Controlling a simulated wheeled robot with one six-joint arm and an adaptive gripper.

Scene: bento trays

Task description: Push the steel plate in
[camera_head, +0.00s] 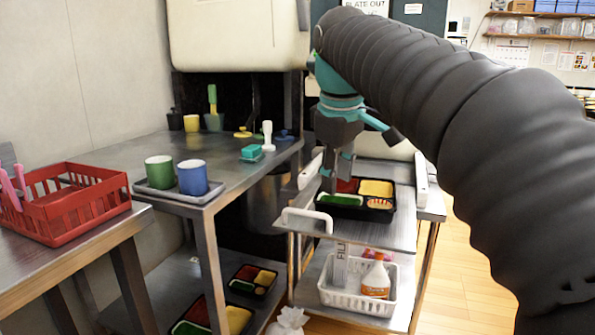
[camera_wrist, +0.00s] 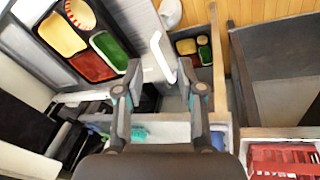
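The steel plate (camera_head: 388,233) lies on top of a metal cart, with a white bar handle (camera_head: 307,221) at its near left edge. A black bento tray (camera_head: 343,211) with red, yellow and green compartments rests on the plate. My gripper (camera_head: 336,182) points down above the plate's left side, beside the tray, with nothing in it. In the wrist view, my gripper (camera_wrist: 160,70) has its fingers well apart. The white handle (camera_wrist: 163,57) shows between and beyond the fingertips, and the plate (camera_wrist: 128,18) shows at upper left. Whether a finger touches the handle I cannot tell.
A steel table (camera_head: 235,165) with two cups stands left of the cart. A red basket (camera_head: 75,215) is at far left. A white basket (camera_head: 350,298) with a bottle is on the shelf below the plate. Another bento tray (camera_head: 250,281) sits low down. Floor is open at right.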

